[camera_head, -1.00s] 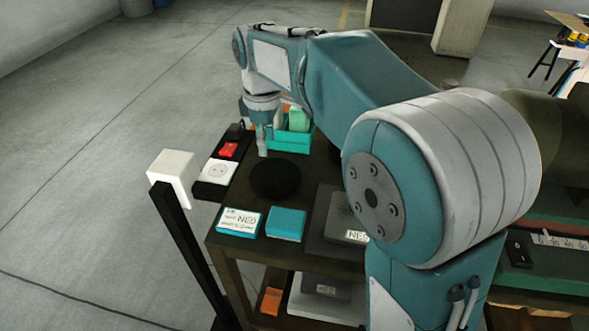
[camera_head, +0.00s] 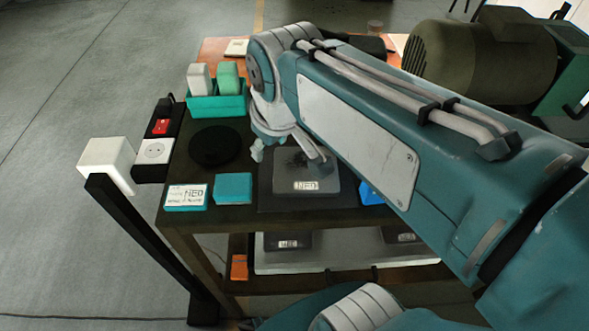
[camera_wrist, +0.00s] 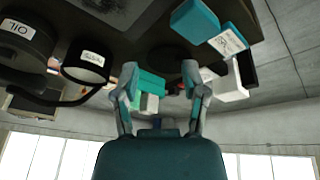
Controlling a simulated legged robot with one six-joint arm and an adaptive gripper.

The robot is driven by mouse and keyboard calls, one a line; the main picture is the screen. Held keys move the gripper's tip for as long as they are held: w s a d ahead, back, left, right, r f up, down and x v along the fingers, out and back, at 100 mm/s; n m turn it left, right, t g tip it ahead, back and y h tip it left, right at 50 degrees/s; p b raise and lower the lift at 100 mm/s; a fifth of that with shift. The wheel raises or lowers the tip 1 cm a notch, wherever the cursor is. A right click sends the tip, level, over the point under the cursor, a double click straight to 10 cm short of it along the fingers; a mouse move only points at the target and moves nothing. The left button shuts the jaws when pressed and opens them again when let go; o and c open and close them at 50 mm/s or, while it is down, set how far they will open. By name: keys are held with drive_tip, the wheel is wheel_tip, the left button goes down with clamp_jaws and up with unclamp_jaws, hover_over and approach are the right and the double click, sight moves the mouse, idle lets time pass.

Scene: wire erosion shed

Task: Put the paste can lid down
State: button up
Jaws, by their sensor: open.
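A flat black round disc (camera_head: 214,146), which may be the paste can lid, lies on the dark table left of my gripper. It also shows, dark and partly covered by a fingertip, in the wrist view (camera_wrist: 170,56). I cannot make out a label on it. My gripper (camera_head: 290,158) is open, its fingers spread over the dark plate marked NEO (camera_head: 308,186). In the wrist view my gripper (camera_wrist: 160,72) holds nothing between its fingertips. I cannot tell which thing is the paste can.
A teal tray (camera_head: 217,105) with two bottles stands behind the disc. Two small boxes (camera_head: 185,197) (camera_head: 233,188) lie in front. A power strip (camera_head: 155,150) and white block (camera_head: 107,160) are left. The wrist view shows an OIL can (camera_wrist: 25,32) and a labelled black cylinder (camera_wrist: 88,62).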

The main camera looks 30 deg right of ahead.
drive_tip(key=s+d+f+m+t, duration=0.1)
drive_tip(key=s+d+f+m, duration=0.1)
drive_tip(key=s, duration=0.4)
drive_tip(key=shift+s+f+m+t, duration=0.15)
drive_tip(key=shift+f+m+t, duration=0.15)
drive_tip(key=shift+f+m, duration=0.45)
